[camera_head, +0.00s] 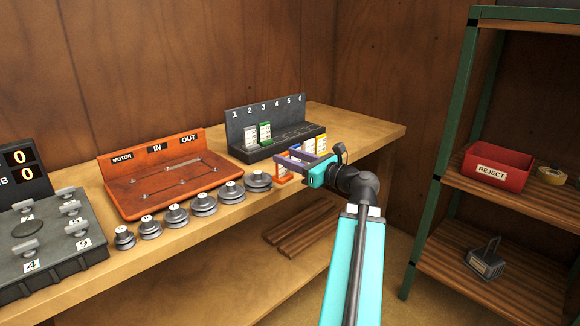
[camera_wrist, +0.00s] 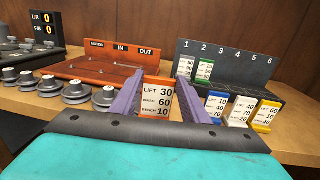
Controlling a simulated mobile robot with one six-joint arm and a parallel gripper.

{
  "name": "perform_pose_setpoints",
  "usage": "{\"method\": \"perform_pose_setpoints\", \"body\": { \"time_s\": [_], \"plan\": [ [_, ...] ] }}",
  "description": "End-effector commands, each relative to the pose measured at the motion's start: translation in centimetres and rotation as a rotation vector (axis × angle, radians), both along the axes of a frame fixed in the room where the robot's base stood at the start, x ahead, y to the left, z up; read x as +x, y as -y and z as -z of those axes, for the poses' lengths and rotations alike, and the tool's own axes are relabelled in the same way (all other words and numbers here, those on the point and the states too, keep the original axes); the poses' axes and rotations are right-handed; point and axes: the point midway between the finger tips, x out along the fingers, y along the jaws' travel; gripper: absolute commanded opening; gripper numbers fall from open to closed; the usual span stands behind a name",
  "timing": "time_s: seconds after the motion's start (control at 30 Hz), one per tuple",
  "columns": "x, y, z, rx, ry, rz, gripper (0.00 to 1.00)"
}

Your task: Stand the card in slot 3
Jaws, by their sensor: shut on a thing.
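My gripper (camera_wrist: 157,82) is shut on an orange-edged card (camera_wrist: 157,103), which reads LIFT 30 and 60 and 10 below. The card is upright between the purple fingers; in the head view the orange card (camera_head: 283,177) shows low, near the bench's front edge. The dark card rack (camera_wrist: 225,62), numbered 1 to 6, stands behind and to the right of my gripper in the wrist view. A white card (camera_wrist: 186,66) stands at slot 1 and a green-edged card (camera_wrist: 205,69) at slot 2.
Blue (camera_wrist: 216,106), white (camera_wrist: 241,111) and yellow (camera_wrist: 266,116) cards stand in front of the rack, close to my gripper's right. Several grey pulleys (camera_head: 204,204) line the bench front. An orange tray (camera_head: 190,140) lies left. A red reject bin (camera_head: 497,166) sits on the right shelf.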

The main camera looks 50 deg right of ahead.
Motion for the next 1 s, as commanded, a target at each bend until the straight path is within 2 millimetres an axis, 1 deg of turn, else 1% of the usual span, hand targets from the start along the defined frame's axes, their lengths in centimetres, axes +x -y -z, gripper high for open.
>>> {"method": "perform_pose_setpoints", "body": {
  "time_s": [0.03,0.07,1.0],
  "plan": [
    [0.0,0.0,0.4,-0.003,0.001,0.0,0.03],
    [-0.1,0.0,0.4,-0.002,0.002,0.0,0.03],
    [-1.2,-1.2,0.3,-0.002,-0.001,0.005,0.03]
  ]
}}
